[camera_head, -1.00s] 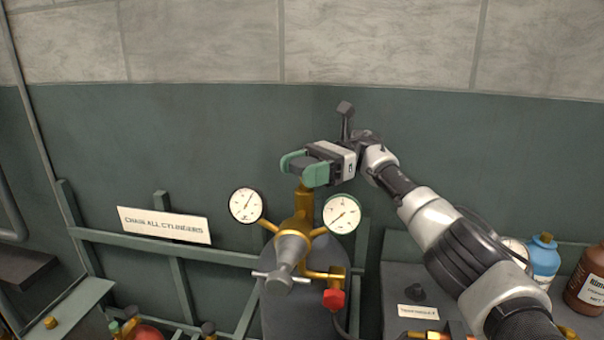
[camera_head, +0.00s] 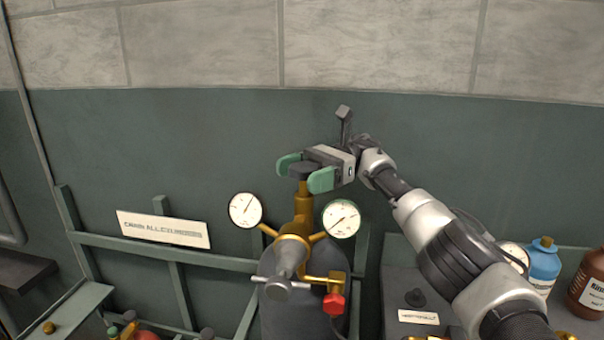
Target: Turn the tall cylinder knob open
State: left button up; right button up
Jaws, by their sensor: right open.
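The tall grey cylinder (camera_head: 290,318) stands in the lower middle with a brass valve (camera_head: 304,210) on top. A dark knob (camera_head: 302,171) caps the brass stem. My right gripper (camera_head: 305,176) is open, with its green fingers on either side of the knob; I cannot tell whether they touch it. Two round white gauges, a left one (camera_head: 245,210) and a right one (camera_head: 341,218), sit on the valve's sides. A grey T-handle (camera_head: 285,268) points forward from the valve. My left gripper is not in view.
A red hex fitting (camera_head: 333,304) sits at the valve's lower right. A green rail (camera_head: 120,240) with a sign (camera_head: 163,229) runs behind at left. A blue bottle (camera_head: 543,263) and a brown bottle (camera_head: 590,285) stand at right. The space above the knob is clear.

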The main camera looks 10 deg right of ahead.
aim_at(302, 167)
notch_tip(302, 167, up, 4)
jog(key=shift+r+b, duration=0.1)
jog(key=shift+b, duration=0.2)
jog(key=s+d+r+b, duration=0.3)
jog(key=s+d+r, duration=0.3)
jog(key=s+d, duration=0.2)
jog(key=shift+d+r, duration=0.35)
jog(key=shift+r, duration=0.05)
